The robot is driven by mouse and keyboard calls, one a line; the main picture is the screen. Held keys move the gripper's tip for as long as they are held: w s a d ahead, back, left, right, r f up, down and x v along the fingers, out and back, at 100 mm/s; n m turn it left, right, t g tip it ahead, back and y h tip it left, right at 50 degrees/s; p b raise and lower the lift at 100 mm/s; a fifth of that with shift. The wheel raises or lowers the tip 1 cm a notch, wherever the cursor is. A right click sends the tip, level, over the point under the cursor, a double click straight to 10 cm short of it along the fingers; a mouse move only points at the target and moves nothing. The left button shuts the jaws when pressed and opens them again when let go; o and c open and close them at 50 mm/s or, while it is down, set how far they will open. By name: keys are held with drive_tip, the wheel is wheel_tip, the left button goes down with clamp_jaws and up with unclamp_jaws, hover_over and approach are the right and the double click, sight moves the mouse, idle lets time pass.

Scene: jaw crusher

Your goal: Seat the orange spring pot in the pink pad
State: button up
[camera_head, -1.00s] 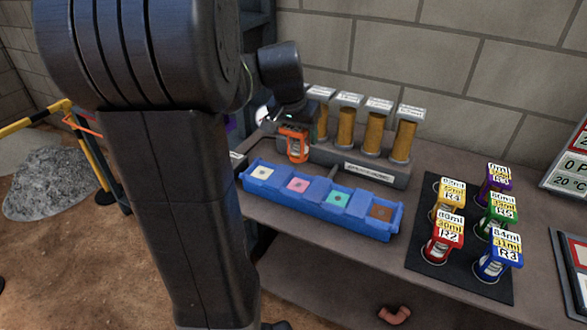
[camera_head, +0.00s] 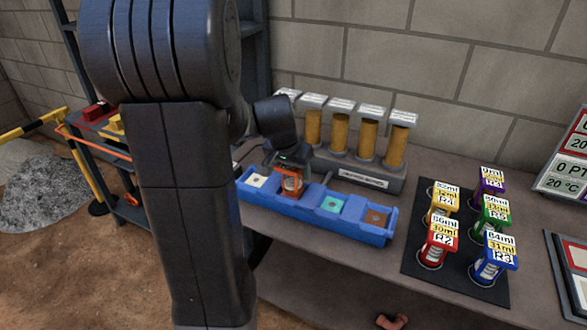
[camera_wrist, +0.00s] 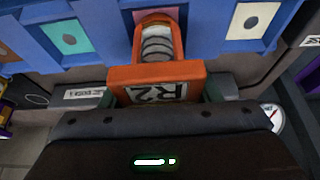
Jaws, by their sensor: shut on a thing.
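My gripper (camera_head: 290,166) is shut on the orange spring pot (camera_head: 291,184), which stands about upright at the pink pad's place in the blue tray (camera_head: 262,196). A little of the pink pad (camera_wrist: 150,15) shows around the pot's far end in the wrist view. The pot hides the pad in the head view. I cannot tell whether the pot touches the pad.
The tray also has a cream pad (camera_head: 257,181), a teal pad (camera_head: 332,204) and a brown pad (camera_head: 376,217), all bare. A grey rack (camera_head: 360,175) with several amber tubes stands close behind. Several coloured spring pots stand on a black mat (camera_head: 420,255) at the right.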

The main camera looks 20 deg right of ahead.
drive_tip(key=o, duration=1.1)
drive_tip(key=shift+a+r+p, duration=0.1)
drive_tip(key=shift+r+p, duration=0.2)
drive_tip(key=shift+r, duration=0.3)
drive_tip(key=v, duration=1.1)
drive_tip(key=shift+s, duration=0.2)
drive_tip(key=x, duration=1.2)
drive_tip(key=shift+w+f, duration=0.1)
drive_tip(key=shift+f, duration=0.15)
drive_tip(key=shift+r, duration=1.8)
